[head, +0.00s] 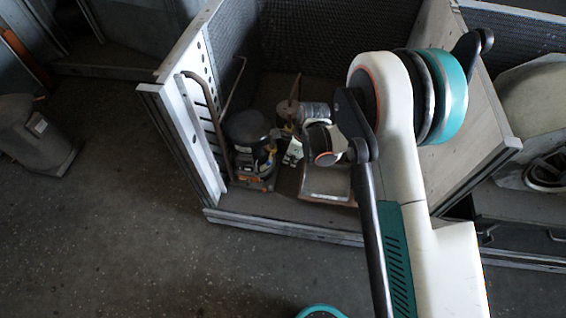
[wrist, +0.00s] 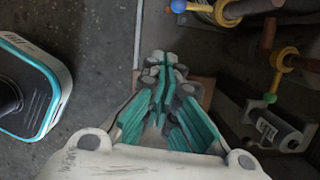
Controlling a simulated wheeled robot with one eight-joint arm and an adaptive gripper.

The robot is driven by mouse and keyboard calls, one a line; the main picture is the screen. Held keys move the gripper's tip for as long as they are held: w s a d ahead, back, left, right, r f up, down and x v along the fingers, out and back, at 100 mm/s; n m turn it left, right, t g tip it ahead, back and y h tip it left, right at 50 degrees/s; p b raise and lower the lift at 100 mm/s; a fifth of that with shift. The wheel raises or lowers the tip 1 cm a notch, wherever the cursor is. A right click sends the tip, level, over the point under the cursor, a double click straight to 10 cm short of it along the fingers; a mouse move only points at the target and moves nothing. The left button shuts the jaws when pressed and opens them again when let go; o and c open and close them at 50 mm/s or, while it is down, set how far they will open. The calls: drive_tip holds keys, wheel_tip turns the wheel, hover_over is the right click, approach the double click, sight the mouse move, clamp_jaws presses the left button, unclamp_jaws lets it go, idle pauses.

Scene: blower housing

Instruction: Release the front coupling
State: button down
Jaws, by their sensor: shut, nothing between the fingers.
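My gripper (wrist: 165,68) is in the wrist view, with its teal-padded fingers together and nothing between them. To its right are two pipe joints with yellow collars. The upper yellow collar (wrist: 224,13) has a blue ball-ended lever (wrist: 178,6). The lower yellow collar (wrist: 282,59) has a green ball-ended lever (wrist: 270,97) pointing down. I cannot tell which is the front coupling. The fingers are apart from both in the picture. In the head view my arm hides most of the gripper, and the couplings are too small to make out.
The grey open-fronted housing (head: 185,150) has a slotted left wall. A dark rounded unit (head: 247,127) stands inside it, left of my arm. A grey labelled cylinder (wrist: 278,130) lies right of the fingers. A grey bin (head: 35,135) stands far left. The floor in front is clear.

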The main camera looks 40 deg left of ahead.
drive_tip(key=shift+p+v, duration=0.75)
drive_tip(key=shift+v, duration=1.95)
drive_tip(key=shift+s, duration=0.1)
